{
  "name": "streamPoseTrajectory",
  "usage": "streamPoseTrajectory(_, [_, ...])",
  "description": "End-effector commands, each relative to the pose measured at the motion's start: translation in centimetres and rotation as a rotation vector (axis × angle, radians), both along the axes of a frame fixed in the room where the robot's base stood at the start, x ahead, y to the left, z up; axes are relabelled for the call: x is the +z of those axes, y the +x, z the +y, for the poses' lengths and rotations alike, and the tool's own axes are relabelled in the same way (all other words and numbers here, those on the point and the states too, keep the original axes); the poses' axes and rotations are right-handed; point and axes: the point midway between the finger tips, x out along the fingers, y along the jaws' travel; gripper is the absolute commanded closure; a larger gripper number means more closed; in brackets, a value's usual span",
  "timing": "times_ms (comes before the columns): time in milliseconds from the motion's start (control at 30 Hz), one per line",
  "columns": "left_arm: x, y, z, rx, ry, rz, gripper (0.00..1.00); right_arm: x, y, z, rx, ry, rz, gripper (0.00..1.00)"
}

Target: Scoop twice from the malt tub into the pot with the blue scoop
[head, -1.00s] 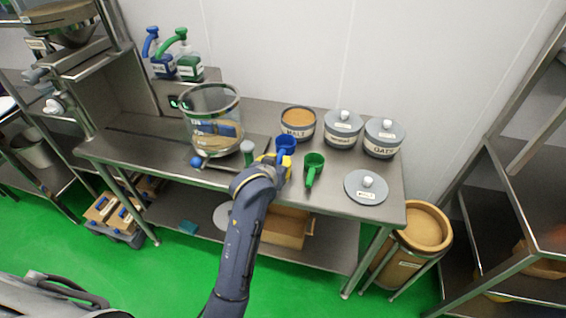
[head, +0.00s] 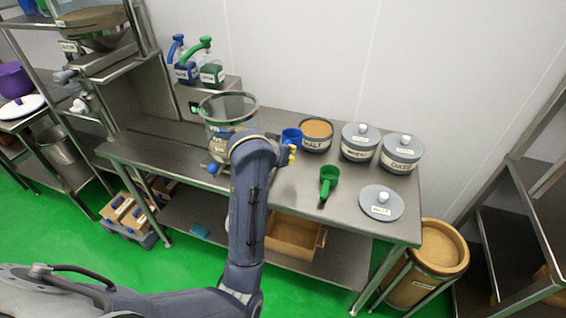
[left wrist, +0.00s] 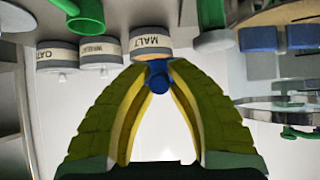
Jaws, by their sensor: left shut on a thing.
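My left gripper (head: 290,153) is shut on the blue scoop (head: 291,136); the left wrist view shows the scoop's blue handle (left wrist: 158,78) between the yellow fingertips. The scoop is held up just left of the malt tub (head: 316,137), right of the pot. The malt tub is open and full of tan powder; its label also shows in the left wrist view (left wrist: 150,42). The clear pot (head: 228,101) stands at the left of the bench, its lower part hidden by my arm. I cannot tell what the scoop contains. My right gripper is not in view.
A green scoop (head: 329,180) and a grey lid (head: 382,203) lie in front of the tubs. Two lidded tubs, one at the middle (head: 359,145) and the oats tub (head: 399,155), stand right of malt. Blue and green pump bottles (head: 210,70) stand behind the pot.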

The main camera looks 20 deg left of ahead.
Motion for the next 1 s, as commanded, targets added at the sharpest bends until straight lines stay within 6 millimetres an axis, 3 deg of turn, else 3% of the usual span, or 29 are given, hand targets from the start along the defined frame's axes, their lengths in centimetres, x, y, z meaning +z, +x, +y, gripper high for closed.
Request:
streamPoseTrajectory(300, [0.8,9.4,-0.6,-0.068,0.006,0.081,1.0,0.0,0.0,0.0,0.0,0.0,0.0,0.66])
streamPoseTrajectory(500, [2.0,14.4,-1.5,-0.123,0.012,0.131,1.0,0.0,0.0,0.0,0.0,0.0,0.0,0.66])
streamPoseTrajectory(700, [3.2,17.3,-2.2,-0.165,0.019,0.17,1.0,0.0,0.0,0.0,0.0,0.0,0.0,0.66])
streamPoseTrajectory(1000, [3.9,18.9,-2.8,-0.195,0.027,0.208,1.0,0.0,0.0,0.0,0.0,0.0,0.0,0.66])
